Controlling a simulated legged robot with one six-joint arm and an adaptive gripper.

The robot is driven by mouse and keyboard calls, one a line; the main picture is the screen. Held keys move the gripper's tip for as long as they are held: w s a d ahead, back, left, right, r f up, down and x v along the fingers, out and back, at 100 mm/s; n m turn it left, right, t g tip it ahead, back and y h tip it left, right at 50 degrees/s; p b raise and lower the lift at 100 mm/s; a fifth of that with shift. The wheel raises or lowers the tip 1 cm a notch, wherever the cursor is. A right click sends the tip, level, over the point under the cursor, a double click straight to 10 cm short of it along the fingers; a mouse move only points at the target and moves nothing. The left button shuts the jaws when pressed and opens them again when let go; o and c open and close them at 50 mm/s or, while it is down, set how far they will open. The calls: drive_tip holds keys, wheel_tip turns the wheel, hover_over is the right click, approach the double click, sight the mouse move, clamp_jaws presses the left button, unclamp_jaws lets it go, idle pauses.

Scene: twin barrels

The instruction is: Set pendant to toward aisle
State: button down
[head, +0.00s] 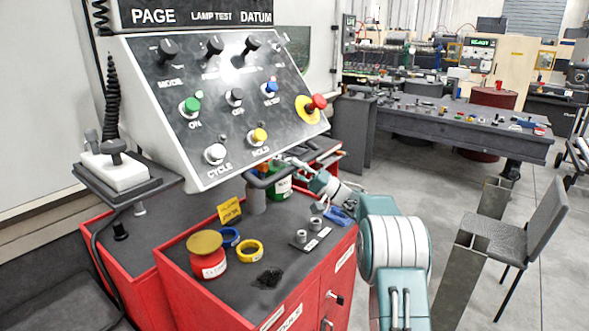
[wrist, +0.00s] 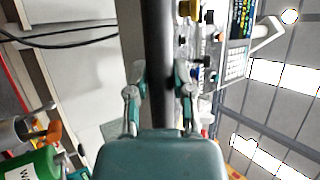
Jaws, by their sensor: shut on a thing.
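The pendant (head: 216,130) is a tilted grey control panel with knobs, coloured buttons and a red stop button, standing over the red cabinet. Its face is turned toward the head camera. A dark handle bar (head: 268,179) sticks out below its lower edge. My gripper (head: 282,163) reaches in from the right at that bar, partly hidden by the panel. In the wrist view, my gripper (wrist: 160,80) has its fingers on both sides of the dark bar (wrist: 157,35) and is shut on it. Part of the panel (wrist: 238,58) shows right of the bar.
A green container (head: 280,184) stands close to my gripper. A grey chair (head: 520,235) stands at right on open floor. A long workbench (head: 440,118) is behind.

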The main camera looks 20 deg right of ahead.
drive_tip(key=shift+w+d+f, duration=0.1)
idle(0.3)
drive_tip(key=shift+c, duration=2.4)
unclamp_jaws()
drive_tip(key=shift+w+f, duration=0.1)
drive_tip(key=shift+d, duration=0.15)
drive_tip(key=v, duration=1.2)
